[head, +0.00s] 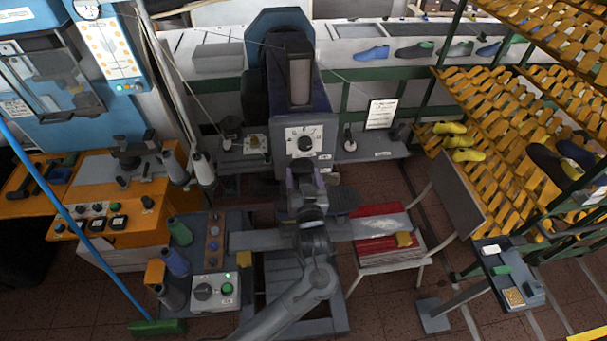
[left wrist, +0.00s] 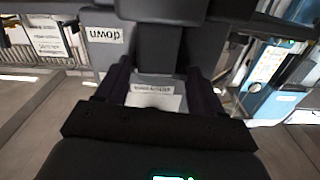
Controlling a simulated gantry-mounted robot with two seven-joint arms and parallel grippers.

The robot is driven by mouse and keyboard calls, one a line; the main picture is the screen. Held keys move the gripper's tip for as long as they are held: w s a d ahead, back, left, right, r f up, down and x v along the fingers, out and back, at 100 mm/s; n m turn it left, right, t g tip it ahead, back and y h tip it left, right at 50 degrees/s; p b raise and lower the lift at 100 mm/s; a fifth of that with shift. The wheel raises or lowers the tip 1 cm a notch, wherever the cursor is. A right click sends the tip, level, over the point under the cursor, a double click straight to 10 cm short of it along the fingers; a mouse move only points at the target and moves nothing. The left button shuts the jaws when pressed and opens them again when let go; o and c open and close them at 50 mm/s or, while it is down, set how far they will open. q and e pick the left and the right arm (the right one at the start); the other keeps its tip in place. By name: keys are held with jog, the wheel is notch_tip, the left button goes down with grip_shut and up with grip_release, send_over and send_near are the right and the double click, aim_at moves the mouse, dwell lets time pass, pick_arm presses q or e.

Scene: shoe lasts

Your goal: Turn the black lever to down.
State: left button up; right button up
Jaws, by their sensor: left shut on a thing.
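My left gripper (head: 303,180) is in front of the dark central machine, just below its white dial plate. In the left wrist view its two dark fingers (left wrist: 160,78) stand on either side of a dark upright piece (left wrist: 160,46), which looks like the black lever, and are shut on it. A "down" label (left wrist: 107,34) shows upside down left of this piece. Another label (left wrist: 152,89) shows between the fingers, too blurred to read surely. In the head view my gripper and wrist hide the lever. My right gripper is out of view.
A black knob (head: 304,144) on the dial plate is just above my gripper. A control box (head: 215,292) with a green button stands lower left. Racks of yellow lasts (head: 510,120) fill the right.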

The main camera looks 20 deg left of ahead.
pick_arm(q)
jog(key=m+p, duration=0.3)
jog(key=p, duration=0.1)
jog(key=shift+r, duration=0.2)
jog(key=shift+f+m+p, duration=0.15)
jog(key=shift+m+p, duration=0.7)
jog(key=shift+m, duration=0.55)
jog(key=o, duration=1)
jog(key=shift+o, duration=0.2)
jog(key=shift+d, duration=0.1)
jog(key=b+v, duration=0.2)
jog(key=v, duration=0.8)
jog(key=shift+s+d, duration=0.15)
jog(key=shift+s, duration=0.2)
